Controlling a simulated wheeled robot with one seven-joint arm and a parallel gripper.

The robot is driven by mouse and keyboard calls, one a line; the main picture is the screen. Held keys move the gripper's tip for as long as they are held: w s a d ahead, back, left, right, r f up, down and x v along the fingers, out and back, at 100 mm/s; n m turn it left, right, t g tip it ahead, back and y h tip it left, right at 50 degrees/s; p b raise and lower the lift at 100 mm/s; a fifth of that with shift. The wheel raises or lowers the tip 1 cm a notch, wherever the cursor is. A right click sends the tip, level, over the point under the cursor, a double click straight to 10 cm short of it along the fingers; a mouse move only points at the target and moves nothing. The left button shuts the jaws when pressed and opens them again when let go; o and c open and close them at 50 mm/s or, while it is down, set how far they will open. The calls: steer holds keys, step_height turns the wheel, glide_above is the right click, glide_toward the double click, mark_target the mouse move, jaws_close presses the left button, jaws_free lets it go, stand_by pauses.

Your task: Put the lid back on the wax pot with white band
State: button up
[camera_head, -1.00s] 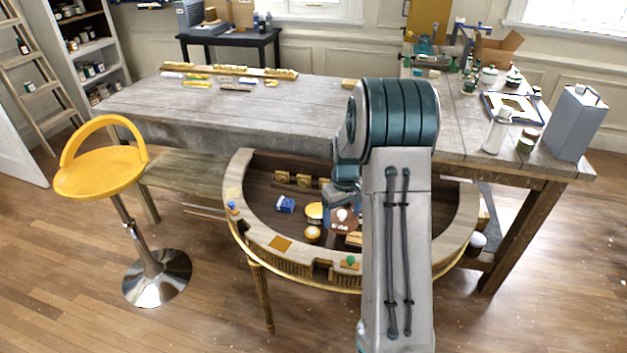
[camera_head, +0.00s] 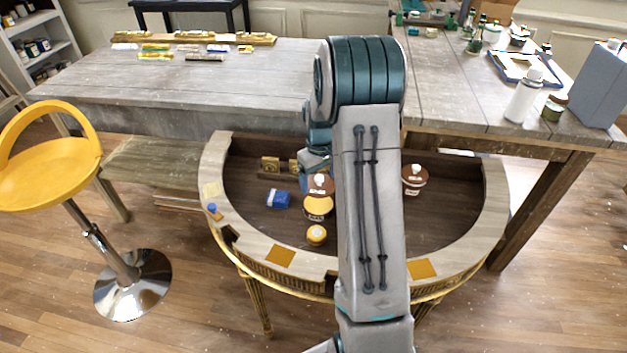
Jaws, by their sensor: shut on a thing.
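My gripper (camera_head: 317,172) is partly hidden behind my own arm and shut on a brown lid with a white knob (camera_head: 320,186). In the picture the lid is just above the far edge of an open pot with yellow wax (camera_head: 318,203). I cannot tell whether the two touch. This pot stands on the dark floor of the half-round console and shows a pale band below its rim. A second pot with a brown lid and white knob (camera_head: 414,176) stands to the right of my arm, with its lid on.
A small yellow jar (camera_head: 316,235) stands in front of the open pot. A blue block (camera_head: 278,199) lies to its left. The console's pale raised rim (camera_head: 222,217) curves around them. A grey workbench (camera_head: 230,75) stands behind. A yellow stool (camera_head: 60,172) is at left.

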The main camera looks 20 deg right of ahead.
mark_target(319, 203)
steer(key=shift+w+f, duration=0.2)
steer(key=shift+f, duration=0.25)
steer(key=shift+d+f+b, duration=0.1)
steer(key=shift+f+b, duration=2.1)
steer(key=shift+f, duration=0.9)
steer(key=shift+f, duration=0.15)
steer(key=o, duration=0.9)
steer(key=shift+r+p, duration=2.1)
steer(key=shift+r, duration=1.45)
